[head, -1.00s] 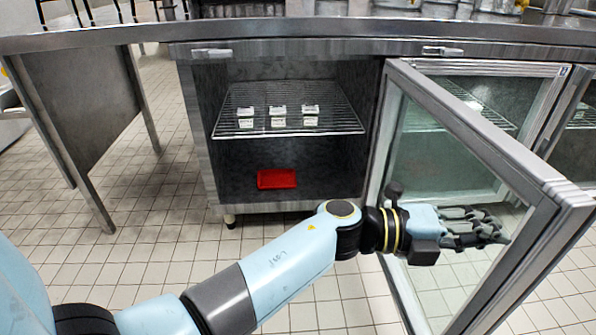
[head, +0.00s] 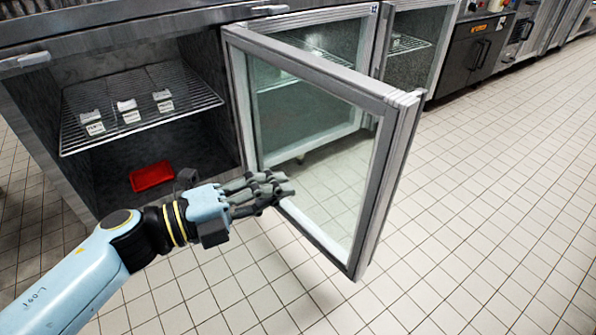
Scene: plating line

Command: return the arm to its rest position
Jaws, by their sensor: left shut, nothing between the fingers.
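My left arm comes in from the lower left, stretched out in front of the open fridge cabinet. My left gripper (head: 272,190) is shut and empty, its fingers pointing right. In the picture it overlaps the lower left part of the open glass door (head: 398,140); whether it touches the door I cannot tell. The door stands wide open, swung out from the cabinet toward me. My right gripper is out of view.
Inside the open cabinet, a wire shelf (head: 200,92) bears several small white packs (head: 127,106). A red tray (head: 152,176) lies on the cabinet floor below. A dark oven-like unit (head: 478,50) stands farther right. The tiled floor (head: 490,220) at right is clear.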

